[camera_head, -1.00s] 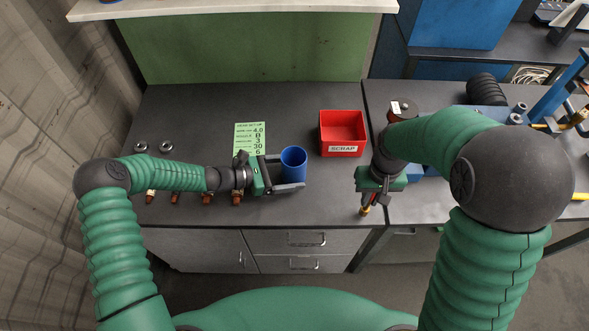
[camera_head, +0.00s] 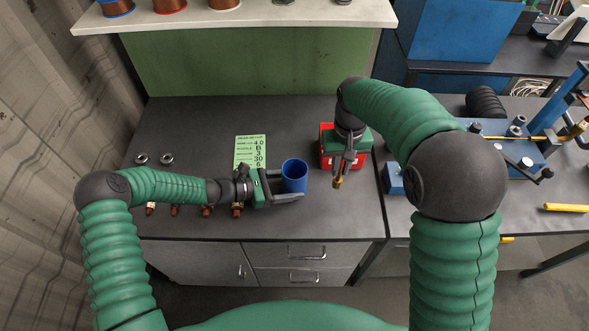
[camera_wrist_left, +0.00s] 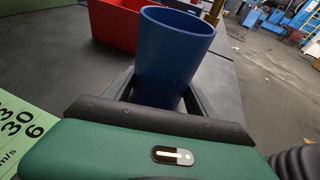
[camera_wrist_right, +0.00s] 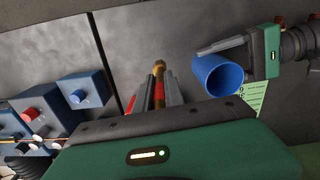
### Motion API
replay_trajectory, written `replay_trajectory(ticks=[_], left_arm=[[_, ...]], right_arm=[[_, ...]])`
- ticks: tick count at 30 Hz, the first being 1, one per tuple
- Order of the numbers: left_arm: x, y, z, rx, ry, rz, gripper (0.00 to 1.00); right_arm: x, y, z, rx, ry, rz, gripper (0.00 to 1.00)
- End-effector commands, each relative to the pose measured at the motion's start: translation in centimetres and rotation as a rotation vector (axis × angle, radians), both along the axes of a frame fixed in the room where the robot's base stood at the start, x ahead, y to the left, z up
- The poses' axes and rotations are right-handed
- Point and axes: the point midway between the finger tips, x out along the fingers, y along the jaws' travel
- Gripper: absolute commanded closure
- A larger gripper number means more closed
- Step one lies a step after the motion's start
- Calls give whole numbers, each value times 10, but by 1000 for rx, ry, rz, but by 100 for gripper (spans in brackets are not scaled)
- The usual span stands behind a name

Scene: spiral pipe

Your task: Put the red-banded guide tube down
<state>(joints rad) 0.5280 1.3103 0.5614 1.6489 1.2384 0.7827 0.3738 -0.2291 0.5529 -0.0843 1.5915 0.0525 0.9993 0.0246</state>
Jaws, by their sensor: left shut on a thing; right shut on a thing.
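The red-banded guide tube (camera_wrist_right: 159,92) is brass with a red band. It is held between the fingers of my right gripper (camera_wrist_right: 160,90), with its brass end sticking out past them. In the head view the tube (camera_head: 338,182) hangs below my right gripper (camera_head: 343,168), in front of the red bin and above the bench. My left gripper (camera_head: 285,190) is shut around a blue cup (camera_head: 294,175), which stands upright. The cup also shows in the left wrist view (camera_wrist_left: 172,62) and, open end visible, in the right wrist view (camera_wrist_right: 217,76).
The red bin (camera_head: 327,162) is partly hidden by my right gripper. Several red-brown tubes with brass ends (camera_head: 207,211) lie along the bench's front left edge. A green card (camera_head: 250,150) lies behind my left gripper. Blue fixtures (camera_head: 512,150) stand at the right.

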Motion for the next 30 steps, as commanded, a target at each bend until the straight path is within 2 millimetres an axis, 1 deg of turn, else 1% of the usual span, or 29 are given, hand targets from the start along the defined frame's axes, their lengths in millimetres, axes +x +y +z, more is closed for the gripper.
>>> replay_trajectory(ticks=[1, 3, 7, 9, 11, 12, 18, 24, 30], left_arm=[[0, 0, 0, 1, 0, 1, 58], [0, 0, -1, 2, 0, 1, 58], [0, 1, -1, 2, 0, 1, 58], [0, 1, -1, 2, 0, 1, 58], [0, 1, -1, 2, 0, 1, 58], [0, 1, -1, 2, 0, 1, 58], [0, 0, -1, 3, 1, 1, 58], [0, 0, -1, 2, 0, 1, 58], [0, 0, -1, 2, 0, 1, 58]], right_arm=[[14, 18, 13, 0, -4, 23, 100], [26, 41, 27, 2, -3, 72, 100], [37, 79, 44, 0, 0, 158, 100], [40, 95, 50, 0, 0, 196, 100], [42, 106, 54, 0, 0, 222, 100], [39, 109, 47, -2, 5, 238, 100], [34, 118, 20, 1, 3, 289, 100], [33, 118, -25, -1, 5, 291, 100], [33, 118, -53, 0, 3, 290, 100]])
